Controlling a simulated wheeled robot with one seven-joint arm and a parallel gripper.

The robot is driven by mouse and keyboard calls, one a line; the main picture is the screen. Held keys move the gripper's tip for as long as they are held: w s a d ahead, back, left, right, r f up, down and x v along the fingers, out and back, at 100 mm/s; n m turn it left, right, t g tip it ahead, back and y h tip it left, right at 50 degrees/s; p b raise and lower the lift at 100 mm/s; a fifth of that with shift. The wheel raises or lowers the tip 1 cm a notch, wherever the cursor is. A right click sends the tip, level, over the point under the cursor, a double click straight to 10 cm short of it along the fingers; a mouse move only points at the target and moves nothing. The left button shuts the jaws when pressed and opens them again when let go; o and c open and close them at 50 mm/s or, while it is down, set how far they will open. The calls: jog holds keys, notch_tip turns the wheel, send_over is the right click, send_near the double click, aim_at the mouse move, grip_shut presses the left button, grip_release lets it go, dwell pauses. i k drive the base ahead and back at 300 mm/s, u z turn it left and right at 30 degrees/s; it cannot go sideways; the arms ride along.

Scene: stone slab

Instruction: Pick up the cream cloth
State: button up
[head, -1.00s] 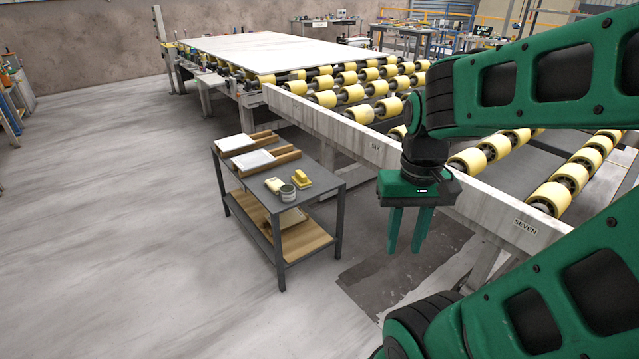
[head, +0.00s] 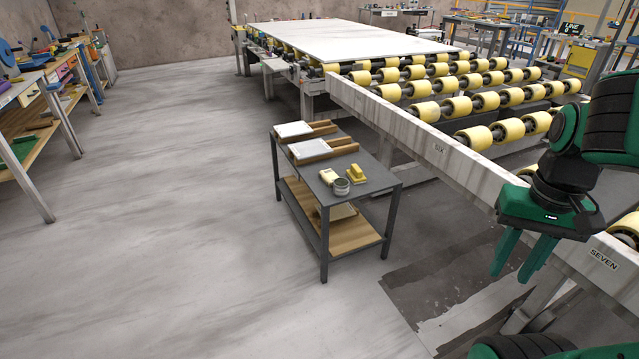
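A small folded cream piece (head: 327,176), which looks like the cream cloth, lies on the top of a grey cart (head: 373,190), near its front left corner. A round tin (head: 341,187) stands right beside it, and a yellow object (head: 356,174) lies just to the right. A second pale cream item (head: 338,211) lies on the cart's lower wooden shelf, partly hidden by the cart top; I cannot tell what it is. My gripper (head: 512,272) points down at the right, well away from the cart, its two green fingers apart with nothing between them.
Two wooden holders with white pieces (head: 312,149) occupy the back of the cart top. A long beam (head: 440,145) with yellow rollers (head: 455,107) runs behind and right of the cart. A workbench (head: 40,85) stands at the left. The floor (head: 190,210) left of the cart is clear.

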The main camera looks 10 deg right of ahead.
aim_at(329, 177)
jog(key=u, duration=0.05)
jog(key=k, duration=0.9)
jog(key=z, duration=0.15)
jog(key=i, duration=0.95)
jog(key=z, duration=0.75)
jog(key=i, duration=1.25)
jog(key=u, duration=0.05)
